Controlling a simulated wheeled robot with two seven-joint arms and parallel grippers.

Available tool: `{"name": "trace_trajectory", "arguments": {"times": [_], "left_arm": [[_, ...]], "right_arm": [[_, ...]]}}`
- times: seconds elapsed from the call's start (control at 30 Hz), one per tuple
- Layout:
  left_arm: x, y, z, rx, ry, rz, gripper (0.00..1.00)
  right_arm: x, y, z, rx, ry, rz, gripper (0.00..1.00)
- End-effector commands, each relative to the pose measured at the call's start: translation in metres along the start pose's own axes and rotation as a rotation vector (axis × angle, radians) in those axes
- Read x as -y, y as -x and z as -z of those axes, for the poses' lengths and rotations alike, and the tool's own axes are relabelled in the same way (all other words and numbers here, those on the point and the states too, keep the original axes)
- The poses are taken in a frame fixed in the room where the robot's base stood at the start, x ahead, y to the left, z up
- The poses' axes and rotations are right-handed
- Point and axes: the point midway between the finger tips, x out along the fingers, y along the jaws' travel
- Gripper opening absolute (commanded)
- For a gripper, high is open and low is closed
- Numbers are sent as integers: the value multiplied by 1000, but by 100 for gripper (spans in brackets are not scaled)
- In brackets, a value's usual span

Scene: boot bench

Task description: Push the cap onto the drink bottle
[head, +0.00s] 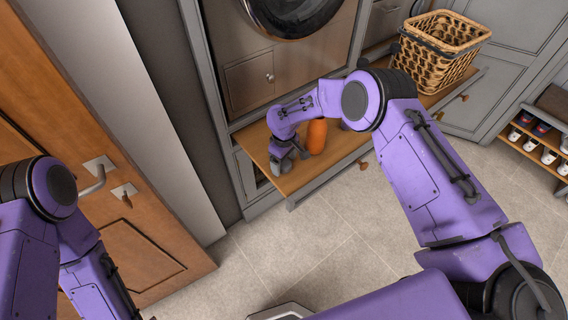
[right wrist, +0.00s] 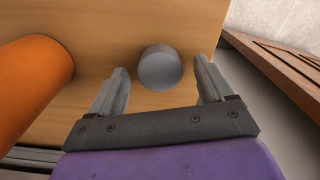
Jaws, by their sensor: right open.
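The orange drink bottle (head: 317,136) stands on the wooden bench top. It also shows large at the left edge of the right wrist view (right wrist: 32,82), where its top is out of frame. A small grey round piece, which looks like the cap (right wrist: 160,67), rests on the wood in the right wrist view, apart from the bottle. My right gripper (right wrist: 160,78) is open, with one finger on each side of the cap and no clear contact. In the head view my right gripper (head: 281,163) is low over the bench, left of the bottle, and the cap cannot be made out.
The wooden bench top (head: 335,158) ends at a front edge above the tiled floor. A wicker basket (head: 438,62) stands at its far right. A front-loading machine (head: 290,12) is behind the bench. A shoe rack (head: 540,140) stands at the right, a wooden door (head: 140,240) at the left.

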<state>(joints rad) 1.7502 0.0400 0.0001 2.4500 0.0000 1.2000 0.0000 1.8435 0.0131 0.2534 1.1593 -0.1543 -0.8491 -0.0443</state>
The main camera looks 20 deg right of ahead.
Motion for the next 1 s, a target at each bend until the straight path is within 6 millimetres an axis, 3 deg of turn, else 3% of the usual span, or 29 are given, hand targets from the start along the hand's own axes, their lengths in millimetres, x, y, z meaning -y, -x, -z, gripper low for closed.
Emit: {"name": "trace_trajectory", "arguments": {"times": [0.27, 0.43, 0.83, 1.0], "left_arm": [[0, -1, 0, 0, 0, 0, 43], [0, 0, 0, 0, 0, 0, 43], [0, -1, 0, 0, 0, 0, 43], [0, -4, -2, 0, 0, 0, 43]], "right_arm": [[0, 0, 0, -1, 0, 0, 78], [0, 0, 0, -1, 0, 0, 22], [0, 2, 1, -1, -1, 0, 22], [-1, 18, 2, -4, -1, -1, 22]]}}
